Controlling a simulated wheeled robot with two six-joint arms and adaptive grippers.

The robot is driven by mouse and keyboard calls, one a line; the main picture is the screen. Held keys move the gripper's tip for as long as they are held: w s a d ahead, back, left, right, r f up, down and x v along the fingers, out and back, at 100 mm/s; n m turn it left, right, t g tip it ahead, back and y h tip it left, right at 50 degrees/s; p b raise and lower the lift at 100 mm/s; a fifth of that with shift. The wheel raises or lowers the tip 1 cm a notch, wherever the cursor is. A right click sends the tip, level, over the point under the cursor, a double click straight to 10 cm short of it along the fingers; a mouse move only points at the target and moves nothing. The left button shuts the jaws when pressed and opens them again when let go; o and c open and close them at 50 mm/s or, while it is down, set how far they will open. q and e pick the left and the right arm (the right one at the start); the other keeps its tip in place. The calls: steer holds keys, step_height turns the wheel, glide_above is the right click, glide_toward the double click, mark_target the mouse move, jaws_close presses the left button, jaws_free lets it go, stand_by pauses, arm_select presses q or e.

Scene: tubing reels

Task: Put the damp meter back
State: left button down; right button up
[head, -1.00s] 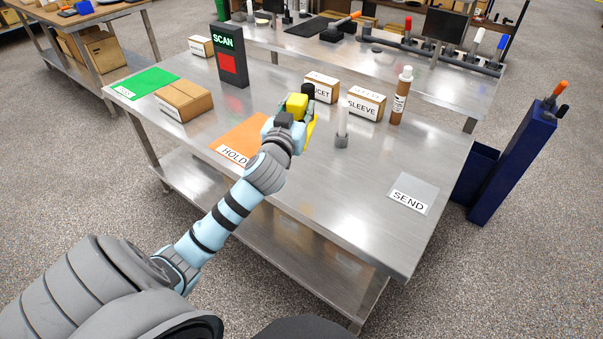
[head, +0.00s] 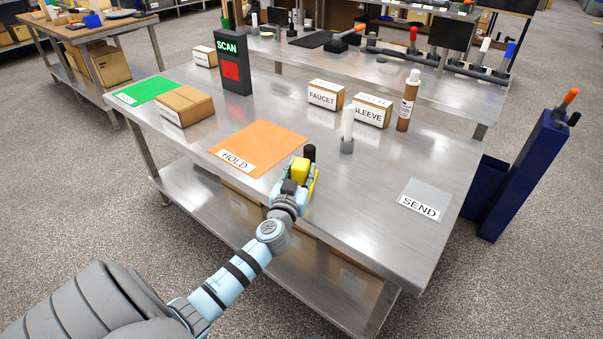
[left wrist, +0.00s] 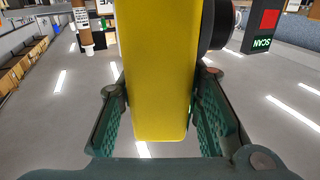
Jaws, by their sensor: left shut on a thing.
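My left gripper (head: 297,187) is shut on the yellow damp meter (head: 300,170), which has a black part at its top. It holds the meter over the steel table (head: 375,225) near its front edge, just right of the orange HOLD mat (head: 265,145). In the left wrist view the yellow meter body (left wrist: 158,75) sits between the two green finger pads, with a round black part beside it. The gap between meter and tabletop cannot be judged. My right gripper is not in view.
The FAUCET box (head: 325,95), SLEEVE box (head: 371,111), brown bottle (head: 407,105) and a clear upright tube (head: 348,130) stand behind. The SCAN post (head: 232,65) is back left. The grey SEND mat (head: 423,195) lies right. A navy stand (head: 520,175) is beyond the right edge.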

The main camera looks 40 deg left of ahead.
arm_select(q)
steer(key=c, duration=1.2)
jaws_free()
steer(key=shift+o, duration=0.2)
